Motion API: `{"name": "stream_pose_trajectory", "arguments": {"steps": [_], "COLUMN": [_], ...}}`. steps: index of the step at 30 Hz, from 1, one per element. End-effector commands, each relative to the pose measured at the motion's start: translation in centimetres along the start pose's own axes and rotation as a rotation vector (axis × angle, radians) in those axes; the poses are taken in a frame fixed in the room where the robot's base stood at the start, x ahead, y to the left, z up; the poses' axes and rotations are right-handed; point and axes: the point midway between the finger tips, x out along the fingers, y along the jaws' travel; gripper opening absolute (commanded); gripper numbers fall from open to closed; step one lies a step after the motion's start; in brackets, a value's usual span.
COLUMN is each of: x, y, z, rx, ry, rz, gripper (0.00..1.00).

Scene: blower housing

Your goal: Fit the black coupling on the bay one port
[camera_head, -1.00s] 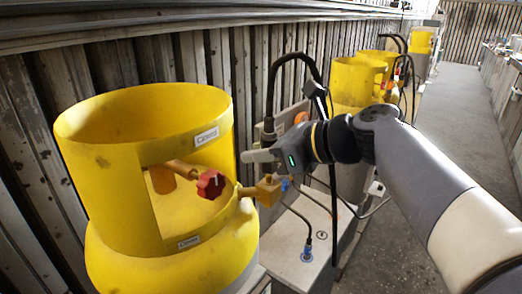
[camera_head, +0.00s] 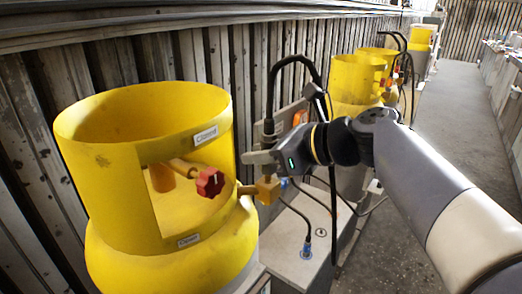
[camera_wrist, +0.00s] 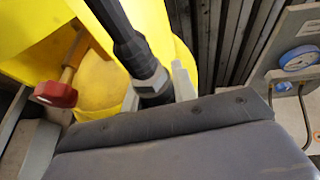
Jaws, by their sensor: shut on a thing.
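The black coupling (camera_head: 268,128) is at the lower end of a black hose, upright. My gripper (camera_head: 262,158) is shut on it, with the grey fingers across it. In the wrist view the coupling (camera_wrist: 150,78) has a metallic ring and stands between the fingers (camera_wrist: 157,92). A brass block with an outlet (camera_head: 267,189), seemingly the bay one port, sticks out from the nearest yellow cylinder (camera_head: 95,170), just below my gripper. The coupling's lower end is mostly hidden by the fingers, so I cannot tell whether it touches the brass.
A red valve knob (camera_head: 210,182) sits in the cylinder's collar opening, left of the brass block. A grey cabinet (camera_head: 305,262) with a thin black cable stands at the right. More yellow cylinders (camera_head: 358,78) line the wall behind. A blue-rimmed gauge (camera_wrist: 299,57) shows in the wrist view.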

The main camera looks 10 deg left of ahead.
Motion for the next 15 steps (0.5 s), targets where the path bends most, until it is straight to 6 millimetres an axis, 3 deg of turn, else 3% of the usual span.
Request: {"name": "stream_pose_trajectory", "arguments": {"steps": [15], "x": [0.5], "y": [0.0], "z": [-1.3], "rx": [-0.001], "ry": [0.0], "rz": [-0.001], "gripper": [0.0]}}
